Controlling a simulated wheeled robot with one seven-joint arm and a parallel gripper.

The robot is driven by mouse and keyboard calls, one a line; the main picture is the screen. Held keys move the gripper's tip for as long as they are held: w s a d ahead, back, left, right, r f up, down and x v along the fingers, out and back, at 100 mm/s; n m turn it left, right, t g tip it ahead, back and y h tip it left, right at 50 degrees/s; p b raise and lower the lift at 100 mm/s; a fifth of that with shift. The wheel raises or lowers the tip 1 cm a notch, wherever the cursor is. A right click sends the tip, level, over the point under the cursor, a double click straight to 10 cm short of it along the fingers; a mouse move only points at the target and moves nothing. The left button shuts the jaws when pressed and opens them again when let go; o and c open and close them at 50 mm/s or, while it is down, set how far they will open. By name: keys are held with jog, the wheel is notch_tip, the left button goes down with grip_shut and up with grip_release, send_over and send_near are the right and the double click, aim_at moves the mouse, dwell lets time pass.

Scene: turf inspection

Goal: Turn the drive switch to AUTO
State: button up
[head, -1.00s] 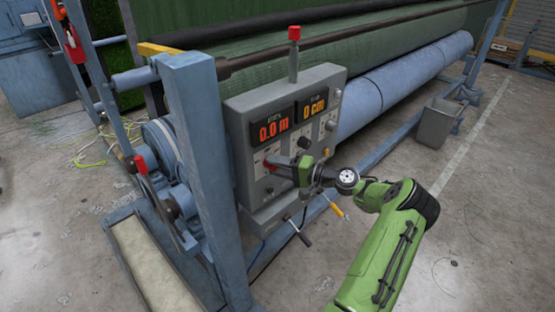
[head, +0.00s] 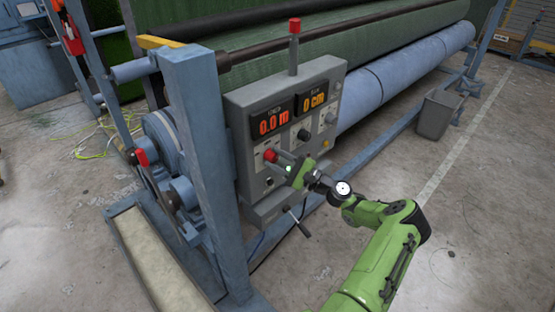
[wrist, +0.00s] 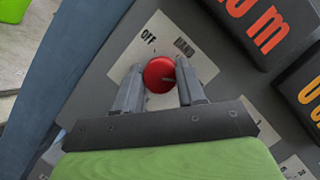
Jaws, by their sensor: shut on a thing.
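The drive switch is a round red knob (head: 270,155) on the grey control panel (head: 238,118). In the wrist view the knob (wrist: 159,75) sits between the fingertips of my gripper (wrist: 160,83), on a pale plate (wrist: 152,35). The plate reads OFF at its upper left and HAND at its upper right. No AUTO mark is readable; the fingers cover part of the plate. A small pale line shows on the knob's right side. My gripper (head: 279,160) is shut on the knob in the head view.
Above the knob, displays read 0.0 m (head: 271,122) and 0 cm (head: 313,102). A black knob (head: 304,135) is to the right. A red-topped post (head: 294,40) rises above the panel. A blue frame post (head: 205,170) stands close on the left. A grey bin (head: 437,116) stands at right.

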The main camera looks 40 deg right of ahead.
jog(key=shift+f+m+h, duration=0.15)
jog(key=shift+m+h, duration=0.25)
jog(key=shift+m, duration=0.4)
jog(key=o, duration=1.1)
jog(key=shift+c, duration=0.2)
jog(key=b+v, duration=0.1)
jog(key=v, duration=1.4)
jog(key=shift+s+f, duration=0.3)
jog(key=shift+f, duration=0.05)
jog(key=shift+d, duration=0.1)
